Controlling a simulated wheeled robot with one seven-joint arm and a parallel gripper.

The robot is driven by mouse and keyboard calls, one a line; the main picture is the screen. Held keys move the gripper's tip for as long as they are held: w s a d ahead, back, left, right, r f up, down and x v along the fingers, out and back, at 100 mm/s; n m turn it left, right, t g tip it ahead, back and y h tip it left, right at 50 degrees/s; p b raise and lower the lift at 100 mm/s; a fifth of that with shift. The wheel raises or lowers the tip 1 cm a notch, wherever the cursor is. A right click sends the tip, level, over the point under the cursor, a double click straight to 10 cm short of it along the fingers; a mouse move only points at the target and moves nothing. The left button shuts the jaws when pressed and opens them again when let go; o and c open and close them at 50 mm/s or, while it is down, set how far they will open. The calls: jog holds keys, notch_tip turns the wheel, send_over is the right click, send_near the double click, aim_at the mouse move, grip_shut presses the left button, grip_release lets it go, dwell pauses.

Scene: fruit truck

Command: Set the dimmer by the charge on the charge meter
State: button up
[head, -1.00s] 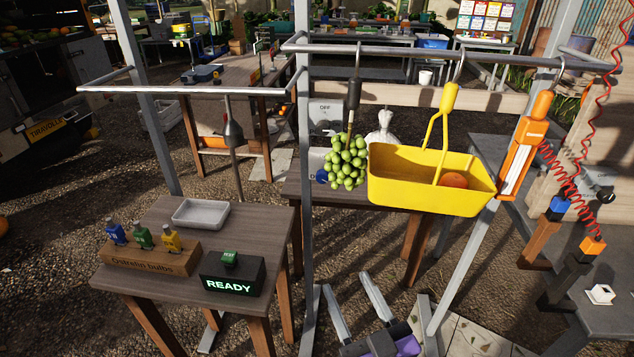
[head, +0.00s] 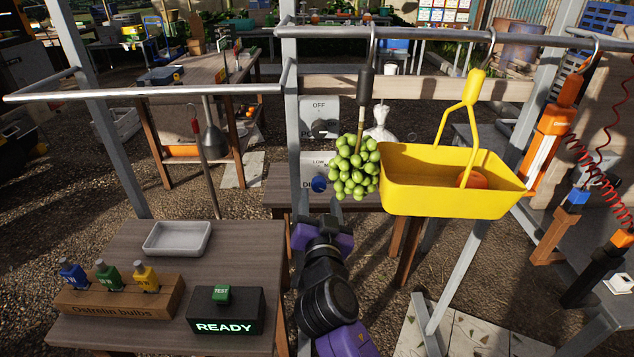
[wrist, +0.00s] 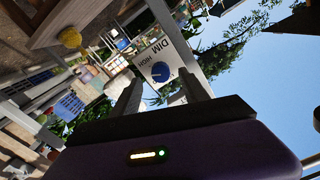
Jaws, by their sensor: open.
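I cannot make out a readable charge meter in either view.
A panel marked OFF (head: 320,118) is above the dimmer. Green grapes (head: 354,168) and a yellow basket (head: 450,190) hang to the right. The left table (head: 235,245) holds a grey tray (head: 160,250), a bulb block (head: 85,306) and a READY box (head: 250,312). Grey posts and rails stand close.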

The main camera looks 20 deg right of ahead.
aim_at(319, 189)
jog(key=x, duration=0.6)
jog(key=shift+w+d+p, duration=0.15)
jog(key=shift+w+p, duration=0.25)
grip_shut()
jog(key=n+b, duration=0.1)
jog(key=n, duration=0.2)
jog(key=shift+n, duration=2.1)
